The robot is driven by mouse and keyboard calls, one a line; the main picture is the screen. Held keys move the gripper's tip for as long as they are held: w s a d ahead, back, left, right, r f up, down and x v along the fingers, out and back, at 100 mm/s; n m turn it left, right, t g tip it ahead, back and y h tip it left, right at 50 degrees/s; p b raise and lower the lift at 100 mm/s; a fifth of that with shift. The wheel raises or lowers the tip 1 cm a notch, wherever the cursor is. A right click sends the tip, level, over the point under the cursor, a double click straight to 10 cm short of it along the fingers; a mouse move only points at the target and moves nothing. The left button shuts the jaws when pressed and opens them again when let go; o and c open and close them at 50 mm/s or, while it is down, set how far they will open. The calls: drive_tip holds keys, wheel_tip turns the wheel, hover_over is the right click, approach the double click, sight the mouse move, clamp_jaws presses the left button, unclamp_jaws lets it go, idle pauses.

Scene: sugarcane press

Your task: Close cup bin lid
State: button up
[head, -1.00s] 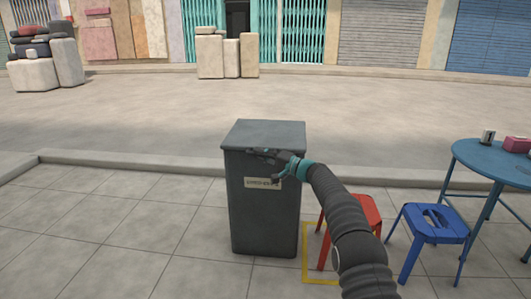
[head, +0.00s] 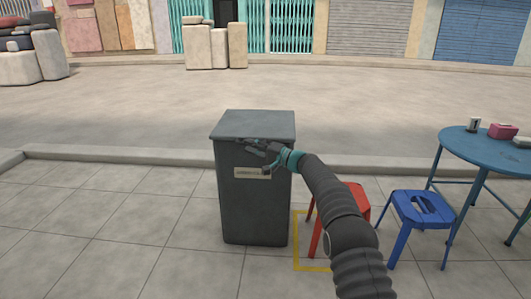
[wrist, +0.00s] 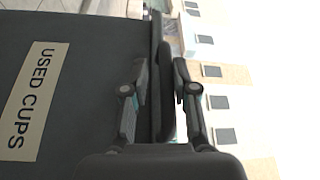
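The dark grey cup bin (head: 252,210) stands upright on the pavement in the middle of the head view. Its flat lid (head: 255,122) lies across the top and looks level; a small gap cannot be ruled out. The pale label (head: 252,173) on the front reads "USED CUPS" in the wrist view (wrist: 32,95). My gripper (head: 250,146) is at the bin's upper front, by the lid's front edge. In the wrist view, the fingers (wrist: 162,80) are apart, with the dark lid edge (wrist: 167,110) showing between them. Whether either finger touches it is unclear.
A red stool (head: 352,203) and a blue stool (head: 418,210) stand right of the bin, beside a round blue table (head: 480,148). A yellow floor marking (head: 297,240) lies beside the bin. A kerb (head: 100,157) runs behind. The paving at left is clear.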

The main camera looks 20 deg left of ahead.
drive_tip(key=s+d+f, duration=0.1)
drive_tip(key=d, duration=1)
drive_tip(key=shift+s, duration=0.2)
